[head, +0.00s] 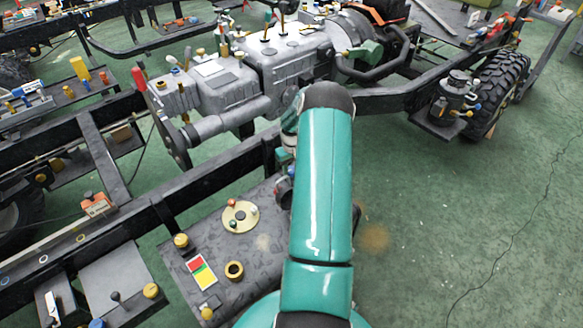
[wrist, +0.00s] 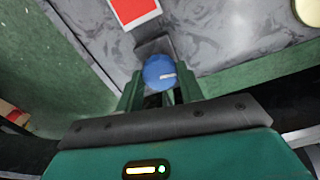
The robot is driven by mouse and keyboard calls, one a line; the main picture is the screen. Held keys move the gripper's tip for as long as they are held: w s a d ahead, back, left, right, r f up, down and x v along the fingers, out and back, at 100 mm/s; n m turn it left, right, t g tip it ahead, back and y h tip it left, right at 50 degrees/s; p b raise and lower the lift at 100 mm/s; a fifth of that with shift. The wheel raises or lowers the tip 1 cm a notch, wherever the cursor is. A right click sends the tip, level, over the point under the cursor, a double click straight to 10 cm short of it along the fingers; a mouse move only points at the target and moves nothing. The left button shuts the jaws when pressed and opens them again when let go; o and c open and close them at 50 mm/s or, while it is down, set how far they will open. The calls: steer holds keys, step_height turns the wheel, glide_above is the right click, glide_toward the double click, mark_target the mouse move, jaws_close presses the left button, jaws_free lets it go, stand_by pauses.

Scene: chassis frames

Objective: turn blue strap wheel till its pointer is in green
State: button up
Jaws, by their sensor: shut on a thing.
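The blue strap wheel (wrist: 157,68) shows in the wrist view as a round blue knob with a short pale pointer mark on its face, aimed to the right. My gripper (wrist: 160,87) has its green fingers on either side of the wheel and is shut on it. A dark grey bracket or strap end (wrist: 154,46) shows just beyond the wheel. A red card with a white edge (wrist: 136,10) lies above it; no green zone shows in this view.
In the head view a grey box (head: 265,262) left of my arm carries a round dial (head: 240,216), a red, yellow and green card (head: 200,272) and yellow knobs. Black chassis rails and a grey engine (head: 285,65) stand beyond. Green floor (head: 480,220) at right is clear.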

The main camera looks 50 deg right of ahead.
mark_target(291, 170)
steer(key=m, duration=0.6)
stand_by(0.3)
steer(key=shift+m, duration=0.3)
steer(key=o, duration=1)
step_height(291, 170, up, 14)
